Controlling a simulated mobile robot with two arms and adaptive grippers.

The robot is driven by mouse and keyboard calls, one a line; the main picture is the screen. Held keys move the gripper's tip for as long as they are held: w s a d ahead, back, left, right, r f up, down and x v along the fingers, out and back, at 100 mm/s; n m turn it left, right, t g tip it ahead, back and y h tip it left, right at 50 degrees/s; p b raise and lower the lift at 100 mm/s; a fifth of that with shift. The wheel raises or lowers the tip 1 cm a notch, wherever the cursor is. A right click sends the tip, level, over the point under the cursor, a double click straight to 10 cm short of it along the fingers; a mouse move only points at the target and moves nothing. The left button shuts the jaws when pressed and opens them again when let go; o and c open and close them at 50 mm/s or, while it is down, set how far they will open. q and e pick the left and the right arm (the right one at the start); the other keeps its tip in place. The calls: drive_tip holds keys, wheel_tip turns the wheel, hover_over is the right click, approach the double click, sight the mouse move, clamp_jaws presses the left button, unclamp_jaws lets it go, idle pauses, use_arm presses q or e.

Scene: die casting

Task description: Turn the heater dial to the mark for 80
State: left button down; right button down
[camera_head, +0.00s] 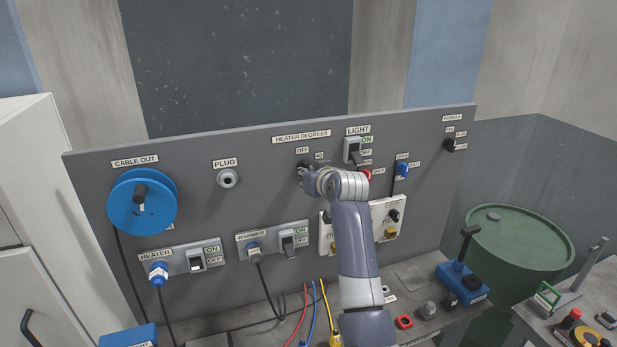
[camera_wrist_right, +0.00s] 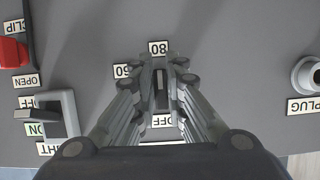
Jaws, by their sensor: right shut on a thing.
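The heater dial (camera_wrist_right: 161,92) is a small dark knob on the grey panel, between the fingers of my right gripper (camera_wrist_right: 160,86) in the wrist view. These fingers are shut on it from both sides. The dial's bar lies along the line between the 80 mark (camera_wrist_right: 160,47) and the OFF mark (camera_wrist_right: 165,121); which end is the pointer I cannot tell. The 60 mark (camera_wrist_right: 122,71) shows beside the fingers. In the head view my right gripper (camera_head: 305,172) covers most of the dial, below the HEATER DEGREES label (camera_head: 301,136). My left gripper is out of view.
The light switch (camera_head: 352,150) is close to the right of my gripper. The plug socket (camera_head: 228,178) and blue cable reel (camera_head: 142,201) are to the left. The heater switch (camera_head: 196,263) and warmer switch (camera_head: 289,244) sit lower. A green barrel (camera_head: 520,240) stands at right.

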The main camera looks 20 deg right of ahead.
drive_tip(key=shift+r, duration=0.1)
drive_tip(key=c, duration=1.6)
unclamp_jaws()
drive_tip(key=shift+c, duration=0.2)
drive_tip(key=v, duration=1.1)
drive_tip(key=shift+s, duration=0.4)
drive_tip(key=shift+r, duration=0.15)
